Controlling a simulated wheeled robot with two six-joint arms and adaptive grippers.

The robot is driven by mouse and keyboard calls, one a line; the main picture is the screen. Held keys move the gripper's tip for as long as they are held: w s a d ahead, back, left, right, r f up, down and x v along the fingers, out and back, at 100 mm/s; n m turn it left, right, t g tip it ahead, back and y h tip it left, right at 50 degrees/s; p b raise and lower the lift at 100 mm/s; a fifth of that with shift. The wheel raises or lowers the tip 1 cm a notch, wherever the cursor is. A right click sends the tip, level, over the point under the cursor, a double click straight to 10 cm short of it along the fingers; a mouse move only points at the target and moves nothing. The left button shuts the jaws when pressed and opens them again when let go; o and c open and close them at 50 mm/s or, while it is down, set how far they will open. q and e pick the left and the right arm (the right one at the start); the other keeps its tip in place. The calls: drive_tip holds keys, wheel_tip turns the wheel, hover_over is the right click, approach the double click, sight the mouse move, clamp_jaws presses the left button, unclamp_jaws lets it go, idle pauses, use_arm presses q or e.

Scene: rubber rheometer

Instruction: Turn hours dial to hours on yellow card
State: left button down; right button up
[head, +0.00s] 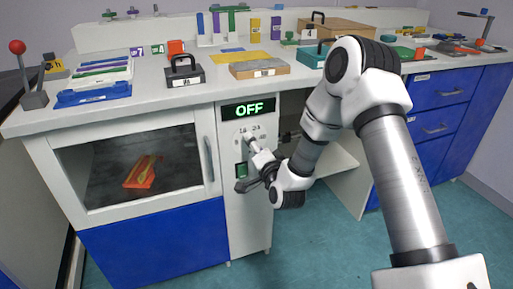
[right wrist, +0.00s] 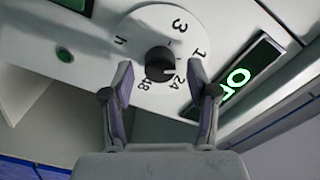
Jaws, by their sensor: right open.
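In the head view the right gripper (head: 252,146) is at the panel.
The oven window (head: 110,178) is left of the panel, with an orange tray (head: 144,172) inside. A green button (right wrist: 65,55) is near the dial. On the bench are a blue rack (head: 94,96) and a black-handled weight (head: 184,71). An open bay lies right of the panel.

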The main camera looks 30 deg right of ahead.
drive_tip(key=v, duration=1.2)
drive_tip(key=s+a+f+n+g+y, duration=0.2)
drive_tip(key=a+f, duration=0.1)
drive_tip(key=f, duration=0.5)
drive_tip(key=s+a+f+n+g+y, duration=0.2)
drive_tip(key=a+f+n, duration=0.15)
drive_tip(key=f, duration=0.45)
drive_tip(key=s+a+f+n+g, duration=0.2)
drive_tip(key=s+f+n+g, duration=0.2)
drive_tip(key=s+f+g, duration=0.55)
drive_tip(key=s+a+f+n+g, duration=0.4)
drive_tip(key=s+f, duration=0.3)
drive_tip(key=s, duration=0.5)
wheel_tip(320, 180, up, 30)
drive_tip(key=d+p, duration=0.1)
drive_tip(key=p, duration=2.8)
drive_tip(key=shift+w+n+p, duration=0.15)
drive_tip(key=shift+n+p, duration=0.25)
drive_tip(key=shift+n, duration=0.05)
drive_tip(key=shift+d, duration=0.15)
